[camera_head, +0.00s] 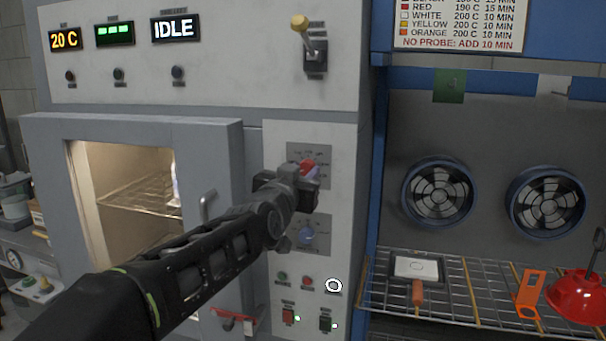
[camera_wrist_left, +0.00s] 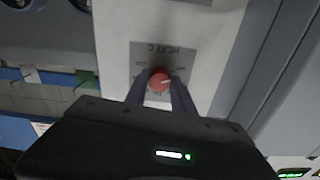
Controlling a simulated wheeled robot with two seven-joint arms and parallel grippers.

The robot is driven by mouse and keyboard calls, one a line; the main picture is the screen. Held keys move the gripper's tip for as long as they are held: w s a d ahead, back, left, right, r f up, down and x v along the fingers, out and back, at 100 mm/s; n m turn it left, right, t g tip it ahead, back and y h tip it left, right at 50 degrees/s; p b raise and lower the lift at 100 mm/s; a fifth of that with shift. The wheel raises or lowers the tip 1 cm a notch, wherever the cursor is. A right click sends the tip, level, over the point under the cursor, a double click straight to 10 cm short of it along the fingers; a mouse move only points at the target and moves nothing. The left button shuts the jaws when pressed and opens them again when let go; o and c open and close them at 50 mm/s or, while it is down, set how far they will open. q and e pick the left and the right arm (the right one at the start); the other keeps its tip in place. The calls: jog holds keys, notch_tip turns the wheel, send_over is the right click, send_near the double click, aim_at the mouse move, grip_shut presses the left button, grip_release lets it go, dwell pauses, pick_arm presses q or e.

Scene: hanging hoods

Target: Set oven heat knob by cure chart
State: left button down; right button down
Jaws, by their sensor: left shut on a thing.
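The red heat knob (camera_wrist_left: 160,82) sits on a grey dial plate marked HEAT C in the left wrist view, which shows it upside down. In the head view the knob (camera_head: 308,167) shows partly behind my left gripper (camera_head: 310,178). My left gripper's two fingers (camera_wrist_left: 160,90) are shut on the knob, one on each side. The cure chart (camera_head: 458,22) hangs at the top right; it reads red 190 C 15 min and white, yellow and orange 200 C 10 min, with its upper rows cut off. My right gripper is not in view.
Oven displays read 20 C (camera_head: 65,40) and IDLE (camera_head: 176,28). A blue knob (camera_head: 307,236) and several buttons are below the heat dial. The oven window (camera_head: 125,190) shows a lit rack. A wire shelf (camera_head: 450,310) at right bears a red lamp shade (camera_head: 580,298).

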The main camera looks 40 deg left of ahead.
pick_arm(q)
jog(key=m+b, duration=0.1)
jog(key=m, duration=0.1)
jog(key=shift+a+f+m, duration=0.1)
jog(key=shift+m, duration=0.3)
jog(key=shift+m+b, duration=1.4)
jog(key=shift+m, duration=0.5)
jog(key=c, duration=1.1)
grip_release()
jog(key=shift+b+v, duration=1.2)
jog(key=shift+v, duration=2.7)
